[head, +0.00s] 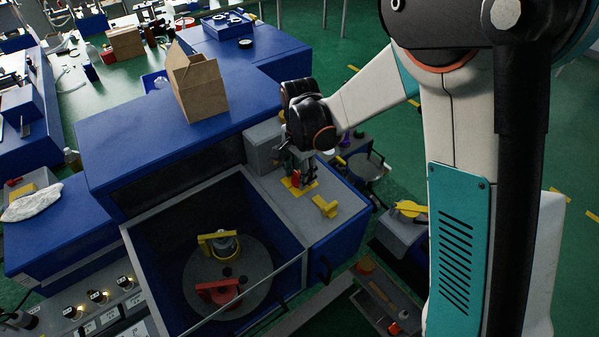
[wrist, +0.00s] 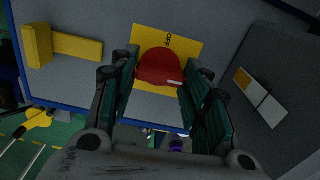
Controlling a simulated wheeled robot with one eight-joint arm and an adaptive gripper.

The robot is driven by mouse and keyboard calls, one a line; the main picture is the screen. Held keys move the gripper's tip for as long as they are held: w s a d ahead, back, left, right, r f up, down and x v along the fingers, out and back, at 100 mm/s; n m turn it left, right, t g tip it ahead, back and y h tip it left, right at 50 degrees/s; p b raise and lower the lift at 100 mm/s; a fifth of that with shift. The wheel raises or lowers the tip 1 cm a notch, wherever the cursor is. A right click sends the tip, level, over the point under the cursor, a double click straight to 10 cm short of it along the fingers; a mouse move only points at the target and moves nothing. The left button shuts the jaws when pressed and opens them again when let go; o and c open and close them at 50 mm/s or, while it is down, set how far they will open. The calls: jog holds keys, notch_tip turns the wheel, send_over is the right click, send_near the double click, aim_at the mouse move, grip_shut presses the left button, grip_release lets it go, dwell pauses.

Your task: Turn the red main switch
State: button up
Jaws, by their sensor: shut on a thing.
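The red main switch (wrist: 158,67) is a round red knob with a white mark, on a yellow plate (wrist: 185,45) lettered "OFF". In the wrist view it sits between the two fingers of my gripper (wrist: 157,85), which are shut on it. The white mark points to the lower right there. In the head view my gripper (head: 301,172) reaches down to the yellow plate (head: 290,186) on the grey top of the blue press cabinet. The knob is mostly hidden by the fingers in that view.
A yellow handle (head: 326,206) stands on the same grey top, near the gripper. A grey box (head: 262,146) rises just behind. The open press bay (head: 215,270) with a round table lies to the left. A cardboard box (head: 195,85) stands on the blue housing.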

jog(key=n+b, duration=0.2)
jog(key=n, duration=0.2)
jog(key=shift+f+n, duration=0.1)
jog(key=shift+n, duration=0.2)
jog(key=n+b, duration=0.2)
jog(key=n, duration=0.2)
jog(key=n+b, duration=0.1)
jog(key=n, duration=0.4)
jog(key=shift+n+b, duration=0.5)
jog(key=shift+n, duration=1.4)
jog(key=o, duration=1.1)
jog(key=shift+c, duration=0.2)
jog(key=shift+r, duration=0.2)
